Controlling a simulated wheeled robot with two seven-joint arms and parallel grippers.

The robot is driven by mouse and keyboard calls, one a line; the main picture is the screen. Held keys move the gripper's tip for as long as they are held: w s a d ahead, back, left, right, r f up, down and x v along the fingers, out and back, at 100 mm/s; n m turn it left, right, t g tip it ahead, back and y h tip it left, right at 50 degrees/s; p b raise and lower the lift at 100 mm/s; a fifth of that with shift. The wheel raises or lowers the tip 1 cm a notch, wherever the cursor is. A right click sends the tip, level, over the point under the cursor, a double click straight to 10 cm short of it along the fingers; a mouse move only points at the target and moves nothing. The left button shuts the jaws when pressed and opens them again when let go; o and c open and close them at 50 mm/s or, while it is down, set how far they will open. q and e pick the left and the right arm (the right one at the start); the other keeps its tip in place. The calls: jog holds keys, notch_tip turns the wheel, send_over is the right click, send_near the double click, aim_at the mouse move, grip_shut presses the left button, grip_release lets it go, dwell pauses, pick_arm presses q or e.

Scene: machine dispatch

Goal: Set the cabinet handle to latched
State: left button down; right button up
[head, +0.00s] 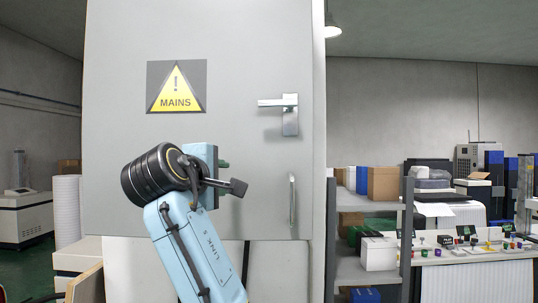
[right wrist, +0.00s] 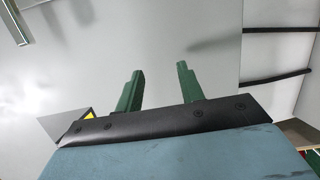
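The grey cabinet door (head: 240,60) fills the middle of the head view. Its metal lever handle (head: 285,103) sits on a small upright plate at the upper right, with the lever lying level and pointing left. What looks like the lever (right wrist: 18,20) also shows at the top left of the right wrist view. My right gripper (head: 224,177) is in front of the door, below and left of the lever and apart from it. Its two green fingers (right wrist: 160,88) stand apart with nothing between them. My left gripper is not in view.
A vertical pull handle (head: 292,200) is on the door below the lever. A yellow MAINS sign (head: 176,88) is at the upper left. Shelves with boxes (head: 383,183) and a bench with controls (head: 470,250) stand to the right. The door around the lever is clear.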

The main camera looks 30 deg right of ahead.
aim_at(268, 103)
jog(key=s+r+m+g+h+p, duration=0.1)
jog(key=s+r, duration=0.4)
jog(key=r, duration=0.3)
jog(key=s+r+m+h, duration=0.1)
jog(key=s+r+h, duration=0.1)
jog(key=s+r, duration=0.35)
jog(key=p+x, duration=0.1)
jog(key=x, duration=0.3)
jog(key=r+p+x, duration=0.1)
jog(key=p+x, duration=0.1)
jog(key=x, duration=0.2)
jog(key=w+p+x, duration=0.1)
jog(key=x, duration=0.3)
jog(key=shift+w+a+r, duration=0.15)
jog(key=shift+r, duration=0.2)
jog(key=shift+w+d+f+p, duration=0.1)
jog(key=shift+w+d+p, duration=0.2)
jog(key=shift+w+d, duration=0.15)
jog(key=shift+c, duration=0.5)
grip_shut()
